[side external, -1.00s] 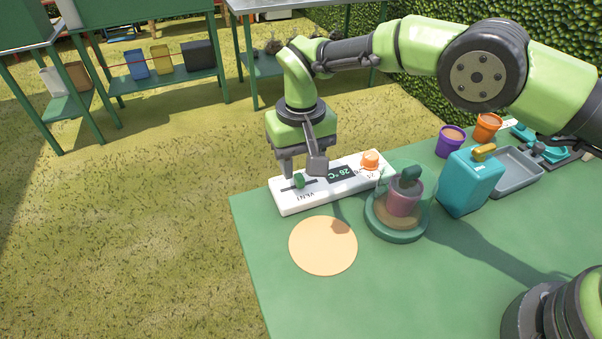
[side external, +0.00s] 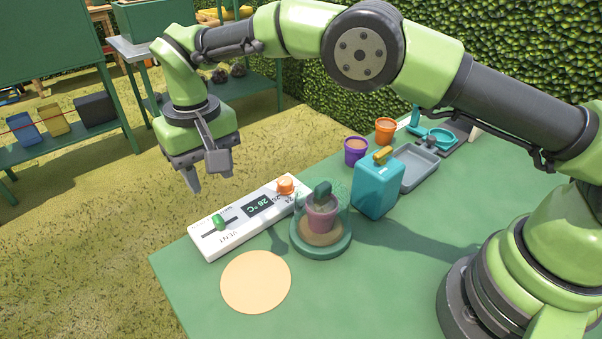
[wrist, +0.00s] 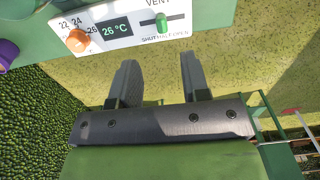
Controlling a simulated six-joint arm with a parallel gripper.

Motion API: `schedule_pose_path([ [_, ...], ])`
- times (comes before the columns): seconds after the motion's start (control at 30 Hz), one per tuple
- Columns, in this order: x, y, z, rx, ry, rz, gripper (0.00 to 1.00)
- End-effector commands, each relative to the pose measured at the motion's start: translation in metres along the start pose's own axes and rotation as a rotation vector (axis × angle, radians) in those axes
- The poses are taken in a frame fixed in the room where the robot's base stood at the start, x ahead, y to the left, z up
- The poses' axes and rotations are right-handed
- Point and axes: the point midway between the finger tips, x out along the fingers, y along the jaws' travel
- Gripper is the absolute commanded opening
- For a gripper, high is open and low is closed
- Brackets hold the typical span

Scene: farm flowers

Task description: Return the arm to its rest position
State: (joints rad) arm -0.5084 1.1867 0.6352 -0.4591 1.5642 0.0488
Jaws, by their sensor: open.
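My gripper (side external: 205,172) hangs above and beyond the far left end of the white control panel (side external: 215,246), apart from it. Its jaws are open with nothing between them; the wrist view shows the two dark fingers (wrist: 160,75) spread over grass. The panel lies on the green table and has a green vent slider (side external: 219,222), standing near the middle of its slot. It also has an orange knob (side external: 285,184) and a display (wrist: 115,28) reading 26 °C.
A clear dome (side external: 345,228) covers a pink pot beside the panel. A teal container (side external: 378,190), purple pot (side external: 356,150), orange pot (side external: 385,130) and grey tray (side external: 414,168) stand farther right. A tan disc (side external: 256,282) lies near the table's front left.

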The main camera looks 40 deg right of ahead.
Motion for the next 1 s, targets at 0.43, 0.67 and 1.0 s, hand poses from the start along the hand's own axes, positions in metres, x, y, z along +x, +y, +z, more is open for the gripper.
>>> schedule_pose_path([
  [0.43,-0.154,0.086,0.034,0.104,0.179,-0.142,0.43],
  [0.67,-0.203,0.136,0.098,0.175,0.304,-0.208,0.43],
  [1.0,-0.205,0.183,0.209,0.290,0.503,-0.267,0.43],
])
